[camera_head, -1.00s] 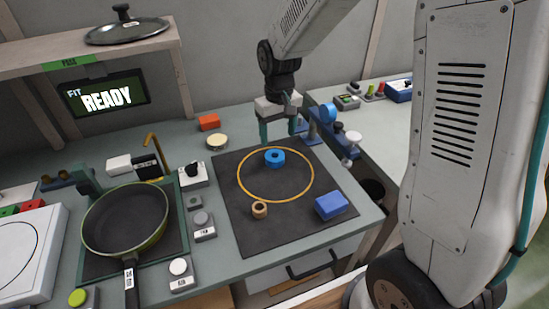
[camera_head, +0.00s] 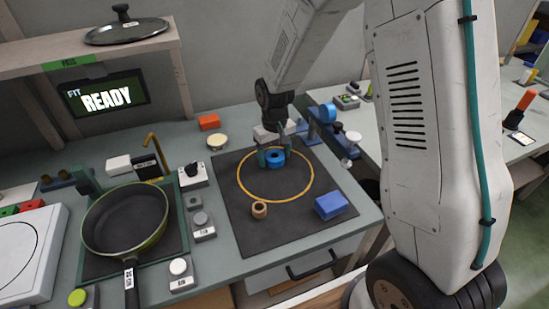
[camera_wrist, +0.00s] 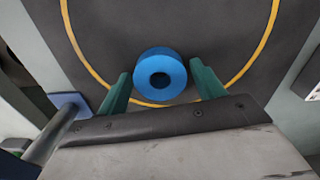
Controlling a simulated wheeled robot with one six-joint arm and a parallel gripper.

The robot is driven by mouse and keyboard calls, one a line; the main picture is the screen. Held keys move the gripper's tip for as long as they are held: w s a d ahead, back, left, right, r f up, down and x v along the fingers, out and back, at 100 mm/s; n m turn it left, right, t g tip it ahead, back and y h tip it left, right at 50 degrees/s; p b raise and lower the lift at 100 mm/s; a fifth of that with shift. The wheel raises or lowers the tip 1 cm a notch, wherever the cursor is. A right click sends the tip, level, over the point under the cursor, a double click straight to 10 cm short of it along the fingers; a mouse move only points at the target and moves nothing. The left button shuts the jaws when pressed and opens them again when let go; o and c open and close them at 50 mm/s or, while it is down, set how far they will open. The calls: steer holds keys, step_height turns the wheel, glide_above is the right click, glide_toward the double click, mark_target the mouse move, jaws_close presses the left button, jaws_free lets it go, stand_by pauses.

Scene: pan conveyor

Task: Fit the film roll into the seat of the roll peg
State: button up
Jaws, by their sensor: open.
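The film roll, a blue ring with a dark centre hole (camera_head: 275,160), lies flat on the dark mat inside the yellow circle. It also shows in the wrist view (camera_wrist: 160,62). My gripper (camera_head: 274,154) is open, with one green finger on each side of the roll; in the wrist view the fingertips (camera_wrist: 161,70) flank it with small gaps. A blue fixture with a round blue disc (camera_head: 328,113) stands at the bench's right edge and looks like the roll peg. In the wrist view a grey rod with a blue plate (camera_wrist: 68,104) shows at left. I cannot make out its seat.
A tan ring (camera_head: 259,210) and a blue block (camera_head: 330,205) are on the mat. A pan (camera_head: 126,218) and several button boxes stand to the left. An orange block (camera_head: 209,122) and a pale round disc (camera_head: 217,141) lie behind the mat.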

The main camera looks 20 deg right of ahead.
steer(key=c, duration=0.8)
